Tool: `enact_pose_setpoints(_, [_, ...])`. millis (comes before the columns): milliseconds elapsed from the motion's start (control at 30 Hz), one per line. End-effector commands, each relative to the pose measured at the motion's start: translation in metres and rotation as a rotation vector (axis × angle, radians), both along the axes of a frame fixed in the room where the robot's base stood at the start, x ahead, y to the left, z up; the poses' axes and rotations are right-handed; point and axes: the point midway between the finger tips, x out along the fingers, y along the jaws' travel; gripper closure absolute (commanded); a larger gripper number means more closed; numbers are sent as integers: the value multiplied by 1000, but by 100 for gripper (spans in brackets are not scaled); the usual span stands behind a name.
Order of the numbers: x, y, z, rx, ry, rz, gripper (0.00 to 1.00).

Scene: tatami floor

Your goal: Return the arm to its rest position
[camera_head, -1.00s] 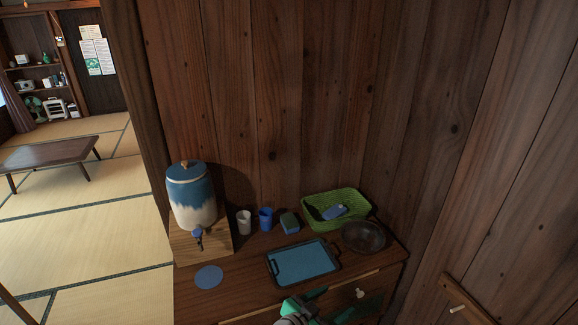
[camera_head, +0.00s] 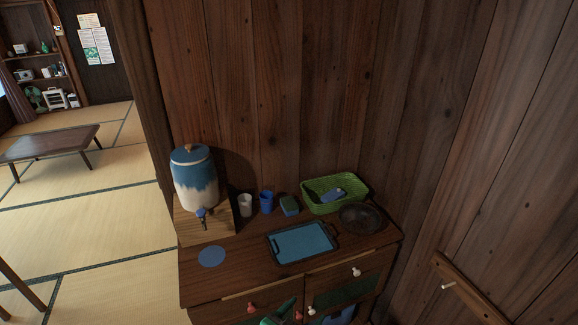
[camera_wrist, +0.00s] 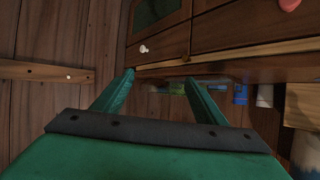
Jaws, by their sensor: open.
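My gripper (camera_head: 281,314) shows at the bottom edge of the head view, low in front of the cabinet (camera_head: 240,284). Only a green part of it is in frame there. In the wrist view, my gripper (camera_wrist: 160,82) has its two green fingers spread well apart with nothing between them. The cabinet's front, with a white knob (camera_wrist: 144,48), lies beyond the fingertips. The rest of my arm is out of frame.
On the cabinet top stand a blue-and-white dispenser (camera_head: 195,182), a white cup (camera_head: 245,205), a blue cup (camera_head: 266,202), a green basket (camera_head: 313,205), a dark bowl (camera_head: 361,219) and a tray (camera_head: 334,239). Wood walls close in behind and right. Open tatami (camera_head: 100,230) lies left.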

Motion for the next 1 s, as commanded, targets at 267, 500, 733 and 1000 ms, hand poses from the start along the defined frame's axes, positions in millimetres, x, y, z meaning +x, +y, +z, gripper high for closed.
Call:
enact_pose_setpoints(267, [-66,62,-42,70,-9,202,35])
enact_pose_setpoints(500, [-136,91,-53,89,-50,332,35])
enact_pose_setpoints(733, [-209,97,-46,67,-97,424,35])
enact_pose_setpoints(1000, [-289,75,-12,-11,-157,498,35])
